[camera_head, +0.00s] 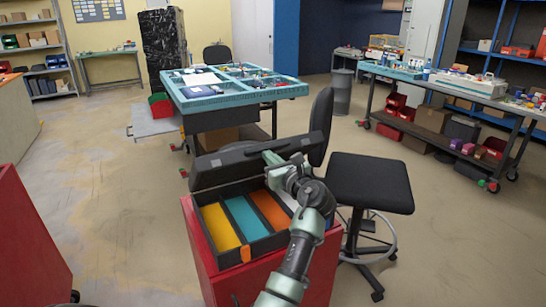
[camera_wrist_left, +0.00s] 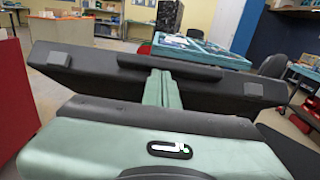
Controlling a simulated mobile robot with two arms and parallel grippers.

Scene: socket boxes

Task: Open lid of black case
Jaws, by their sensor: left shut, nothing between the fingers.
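The black case (camera_head: 243,259) sits on a red cabinet, with yellow, teal and orange sections showing inside. Its black lid (camera_head: 222,168) is raised at the far side, so the case stands open. The lid also shows as a wide dark panel in the left wrist view (camera_wrist_left: 100,73). My left gripper (camera_head: 270,157) is shut and empty, with its green fingers at the lid. In the left wrist view the fingers (camera_wrist_left: 162,88) stand together against or very close to the lid; contact is unclear. The arm hides the case's right part. My right gripper is not in view.
The red cabinet (camera_head: 210,276) carries the case. A black stool (camera_head: 370,182) stands close on the right. A blue-topped workbench (camera_head: 215,100) is behind the case. Another red cabinet (camera_head: 28,245) is at the left, with open floor between the two.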

